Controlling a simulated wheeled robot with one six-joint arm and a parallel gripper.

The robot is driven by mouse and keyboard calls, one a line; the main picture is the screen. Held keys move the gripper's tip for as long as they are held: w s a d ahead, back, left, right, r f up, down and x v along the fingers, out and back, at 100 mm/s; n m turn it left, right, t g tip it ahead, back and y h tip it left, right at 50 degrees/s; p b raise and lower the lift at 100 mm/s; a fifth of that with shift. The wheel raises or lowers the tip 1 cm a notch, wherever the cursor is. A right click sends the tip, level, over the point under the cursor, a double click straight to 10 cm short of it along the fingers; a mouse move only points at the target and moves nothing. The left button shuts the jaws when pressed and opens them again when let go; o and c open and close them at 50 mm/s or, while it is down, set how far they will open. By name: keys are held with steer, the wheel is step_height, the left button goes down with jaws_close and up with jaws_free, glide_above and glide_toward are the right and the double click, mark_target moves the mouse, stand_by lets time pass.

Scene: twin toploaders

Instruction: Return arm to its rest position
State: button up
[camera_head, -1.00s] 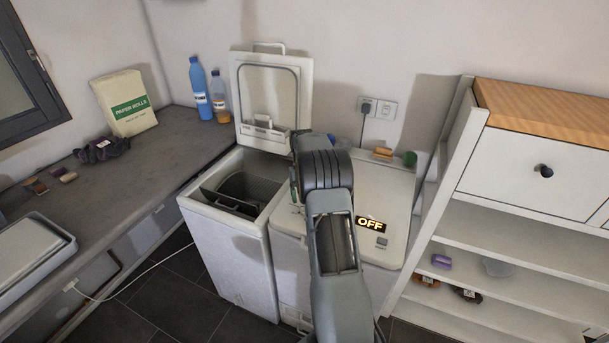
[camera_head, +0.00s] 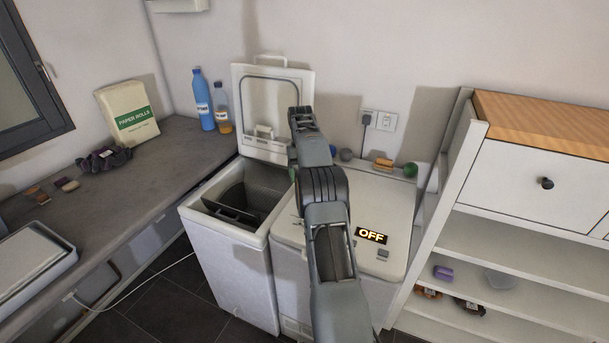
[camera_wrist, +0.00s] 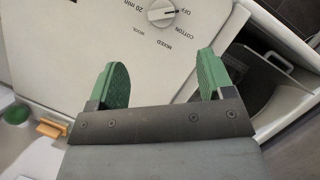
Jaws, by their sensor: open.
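My arm reaches up and forward in the head view, in front of the two white toploaders. My gripper (camera_wrist: 162,70) is open and empty in the wrist view, its two green fingers apart. In the head view the gripper is mostly hidden behind my wrist. The left toploader (camera_head: 232,270) has its lid (camera_head: 272,98) raised and its dark drum opening showing. The right toploader (camera_head: 385,222) has its lid shut and a display reading OFF (camera_head: 371,236). In the wrist view a control panel with a dial (camera_wrist: 162,14) pointing near OFF lies beyond the fingers.
A grey counter (camera_head: 120,190) on the left holds a paper rolls bag (camera_head: 127,112), a blue bottle (camera_head: 203,100) and an amber bottle (camera_head: 221,108). A white shelf unit (camera_head: 510,235) stands on the right. Small items, including a green ball (camera_head: 410,170), lie at the right toploader's back.

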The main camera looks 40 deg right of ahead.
stand_by(0.4)
step_height(320, 180, down, 5)
steer(key=a+t, duration=0.1)
steer(key=a, duration=0.1)
steer(key=s+a+r+n+t+h, duration=0.1)
steer(key=s+a+r+n+t, duration=0.1)
steer(key=s+a, duration=0.9)
steer(key=s+a+r+n+t+h, duration=0.1)
steer(key=s+a+r+t, duration=0.4)
steer(key=s+a, duration=0.7)
steer(key=shift+a+r+n, duration=0.15)
steer(key=shift+r+n, duration=0.4)
steer(key=shift+n, duration=0.25)
steer(key=shift+a+r, duration=0.25)
steer(key=shift+a, duration=0.05)
